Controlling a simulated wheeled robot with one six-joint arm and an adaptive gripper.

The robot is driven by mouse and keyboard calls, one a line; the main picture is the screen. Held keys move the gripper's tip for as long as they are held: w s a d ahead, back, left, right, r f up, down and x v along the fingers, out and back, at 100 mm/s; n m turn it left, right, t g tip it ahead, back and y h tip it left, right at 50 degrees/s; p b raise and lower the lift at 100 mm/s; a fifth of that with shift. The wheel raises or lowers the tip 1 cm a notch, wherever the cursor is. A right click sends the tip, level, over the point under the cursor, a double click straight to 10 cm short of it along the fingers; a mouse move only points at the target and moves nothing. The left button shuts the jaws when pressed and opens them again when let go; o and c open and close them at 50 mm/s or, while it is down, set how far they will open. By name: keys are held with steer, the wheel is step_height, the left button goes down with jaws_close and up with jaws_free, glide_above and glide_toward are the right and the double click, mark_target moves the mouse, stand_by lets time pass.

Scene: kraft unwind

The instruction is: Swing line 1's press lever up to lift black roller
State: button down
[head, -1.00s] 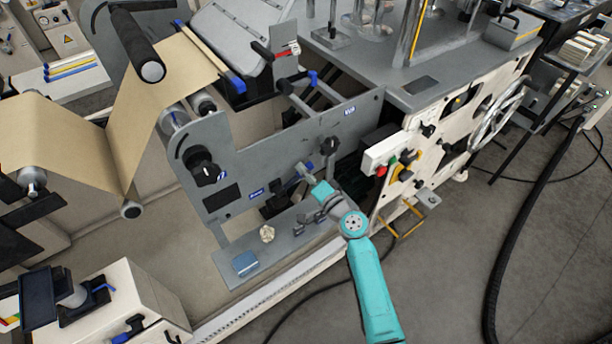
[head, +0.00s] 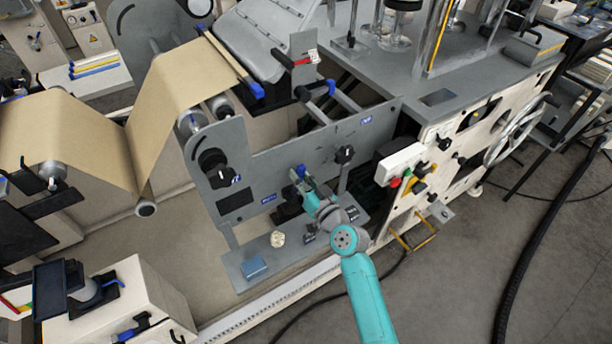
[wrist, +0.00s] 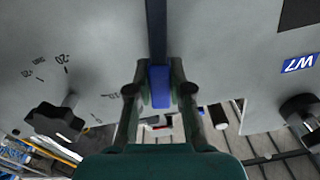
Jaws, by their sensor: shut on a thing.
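My gripper (head: 305,181) is shut on the press lever's blue grip (head: 301,171) in front of the grey side panel (head: 290,160). In the wrist view, the blue grip (wrist: 160,86) sits between both fingers of my gripper (wrist: 160,92), with a dark bar (wrist: 156,30) running up from it. The black roller's pale round end (head: 200,6) shows at the top edge of the head view, above the brown paper web (head: 185,85). Most of the roller is out of frame.
Black knobs (head: 213,165) (head: 344,155) stick out of the panel on either side of my gripper. A white control box (head: 399,164) stands close on the right. Open floor (head: 450,270) is at lower right.

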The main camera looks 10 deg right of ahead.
steer(key=shift+s+a+r+n, duration=0.1)
steer(key=shift+s+a+n, duration=0.15)
steer(key=shift+a+n, duration=0.55)
steer(key=c, duration=1)
jaws_free()
steer(key=shift+c, duration=0.2)
steer(key=v, duration=1.2)
